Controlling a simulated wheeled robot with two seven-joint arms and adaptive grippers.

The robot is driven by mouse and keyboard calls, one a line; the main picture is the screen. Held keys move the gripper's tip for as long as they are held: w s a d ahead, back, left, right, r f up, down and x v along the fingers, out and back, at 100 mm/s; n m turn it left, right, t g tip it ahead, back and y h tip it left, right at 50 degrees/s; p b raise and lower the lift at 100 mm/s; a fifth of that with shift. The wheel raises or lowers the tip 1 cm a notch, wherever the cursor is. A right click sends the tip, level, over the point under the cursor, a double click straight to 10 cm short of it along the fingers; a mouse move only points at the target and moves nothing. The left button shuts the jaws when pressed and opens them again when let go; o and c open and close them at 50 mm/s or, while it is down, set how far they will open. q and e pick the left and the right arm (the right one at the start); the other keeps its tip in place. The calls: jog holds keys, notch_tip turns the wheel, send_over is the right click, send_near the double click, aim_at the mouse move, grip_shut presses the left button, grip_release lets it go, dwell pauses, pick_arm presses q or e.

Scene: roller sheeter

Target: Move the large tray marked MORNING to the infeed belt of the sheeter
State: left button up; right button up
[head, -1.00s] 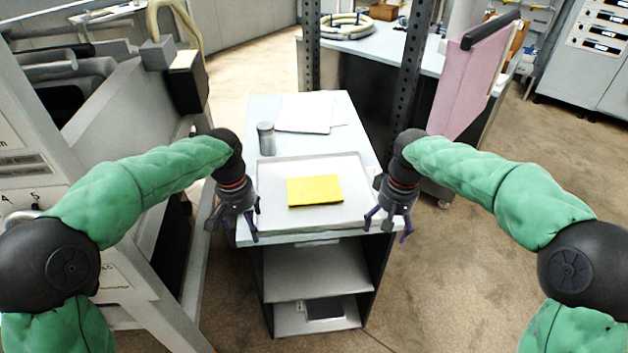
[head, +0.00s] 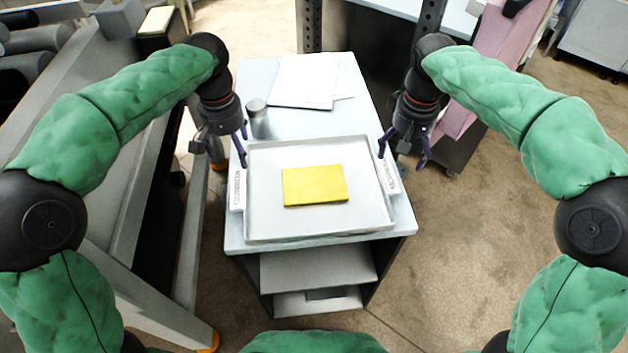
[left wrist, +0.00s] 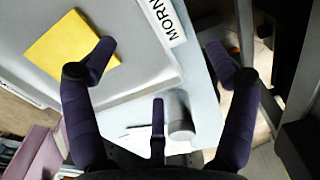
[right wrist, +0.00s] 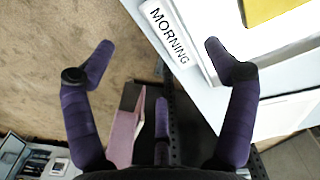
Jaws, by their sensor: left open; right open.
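The large grey-white tray (head: 270,222) lies flat on top of a small cart, with a yellow cloth or pad (head: 314,185) in it. White labels stand out at its left and right sides. The right wrist view shows MORNING on one label (right wrist: 166,35), and the left wrist view shows the start of the same word on the other label (left wrist: 163,20). My left gripper (head: 222,160) is open above the tray's far left side. My right gripper (head: 402,158) is open above its far right side. Neither visibly touches the tray.
The cart top (head: 345,120) also holds white papers (head: 303,82) and a grey metal cylinder (head: 257,118) behind the tray. Grey machinery with rollers (head: 40,75) stands at the left. Perforated posts and a pink panel stand behind and right. Floor is open at right.

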aim_at(242, 178)
pick_arm(q)
notch_tip(242, 178, down, 11)
jog(key=shift+w, duration=0.1)
pick_arm(e)
notch_tip(242, 178, down, 11)
jog(key=shift+r, duration=0.1)
jog(key=shift+w, duration=0.1)
pick_arm(q)
grip_shut()
pick_arm(e)
grip_shut()
